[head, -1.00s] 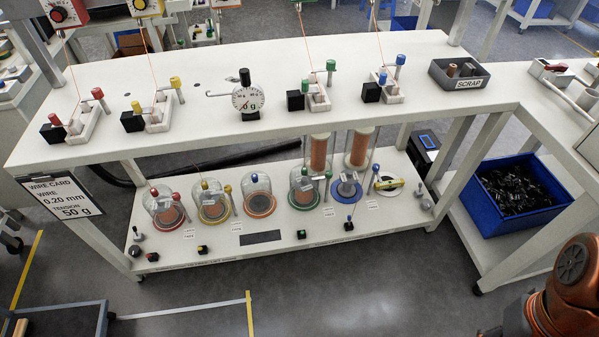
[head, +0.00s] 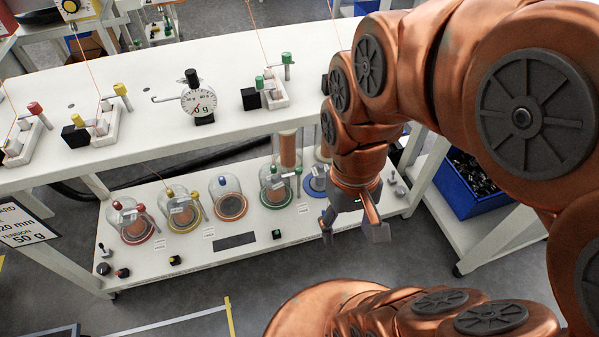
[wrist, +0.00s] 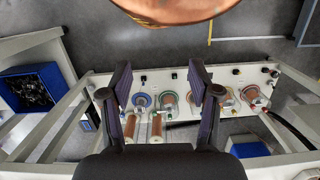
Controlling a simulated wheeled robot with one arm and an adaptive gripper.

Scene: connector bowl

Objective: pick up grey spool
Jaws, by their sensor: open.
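I cannot make out the grey spool for certain. A blue round base (head: 315,186) shows on the lower shelf just left of my gripper, partly hidden by it. The same blue base shows between the fingers in the wrist view (wrist: 142,99), with a greyish middle too small to make out. My gripper (head: 352,226) hangs at the front right of the lower shelf, open and empty. In the wrist view its two dark fingers (wrist: 160,88) stand wide apart, with the shelf beyond them. My arm hides the right end of the upper table.
Glass domes with red (head: 134,222), yellow (head: 183,214) and green (head: 276,187) parts stand along the lower shelf (head: 150,264). The upper table (head: 150,110) overhangs it and carries a dial gauge (head: 200,103). A blue bin (head: 455,191) stands at right. The floor in front is open.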

